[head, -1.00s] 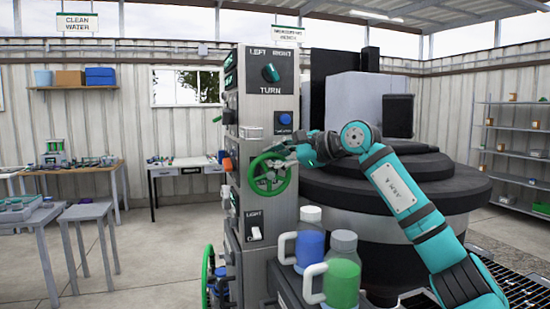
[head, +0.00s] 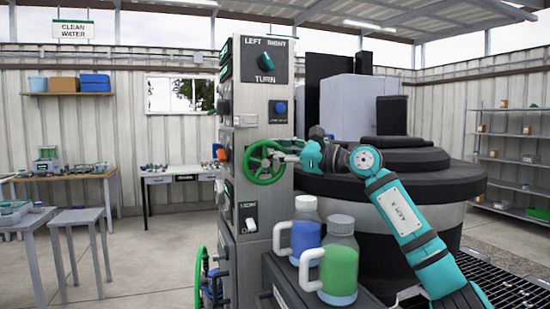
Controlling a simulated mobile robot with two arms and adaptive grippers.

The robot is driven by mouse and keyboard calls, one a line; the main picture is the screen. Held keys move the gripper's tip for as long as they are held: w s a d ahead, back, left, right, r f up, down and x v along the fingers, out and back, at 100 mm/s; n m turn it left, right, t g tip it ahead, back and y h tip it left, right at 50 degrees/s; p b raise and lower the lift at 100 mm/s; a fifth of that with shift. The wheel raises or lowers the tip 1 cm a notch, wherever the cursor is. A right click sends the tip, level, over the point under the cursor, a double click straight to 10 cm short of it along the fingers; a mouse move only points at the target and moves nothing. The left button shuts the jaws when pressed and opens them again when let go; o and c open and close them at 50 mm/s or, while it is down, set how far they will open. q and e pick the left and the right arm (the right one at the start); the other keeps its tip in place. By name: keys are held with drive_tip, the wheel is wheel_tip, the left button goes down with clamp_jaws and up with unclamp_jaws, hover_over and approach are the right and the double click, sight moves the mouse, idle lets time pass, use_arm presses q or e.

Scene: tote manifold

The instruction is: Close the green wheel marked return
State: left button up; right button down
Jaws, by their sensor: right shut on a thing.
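A green wheel (head: 249,170) is on the front of the grey control panel, at about mid-height. My right gripper (head: 280,156) reaches in from the right and is shut on the wheel's right rim. The fingers cover part of that rim, and the exact contact is small in view. Another green wheel (head: 199,276) sits low at the panel's left side, seen nearly edge-on. No "return" marking is readable on either wheel. My left gripper is not in view.
The grey panel (head: 266,212) carries a dark turn knob (head: 265,61), a blue button (head: 280,107) and a light switch (head: 250,224). Jugs with blue (head: 305,236) and green (head: 340,272) contents stand below my right arm. A large dark round tank (head: 425,185) stands behind it.

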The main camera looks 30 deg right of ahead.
drive_tip(key=shift+s+d+r+m+t, duration=0.2)
drive_tip(key=shift+d+r+m+t, duration=0.1)
drive_tip(key=shift+r+t, duration=0.25)
drive_tip(key=c, duration=1.3)
unclamp_jaws()
drive_tip(key=shift+w+f, duration=0.1)
drive_tip(key=shift+w, duration=0.1)
drive_tip(key=shift+s, duration=0.2)
drive_tip(key=shift+f, duration=0.1)
drive_tip(key=shift+s+d+f, duration=0.1)
drive_tip(key=shift+s+f, duration=0.05)
drive_tip(key=shift+s, duration=0.05)
drive_tip(key=v, duration=1.1)
drive_tip(key=shift+s+d, duration=0.15)
drive_tip(key=shift+d, duration=0.05)
drive_tip(key=shift+r+g, duration=0.25)
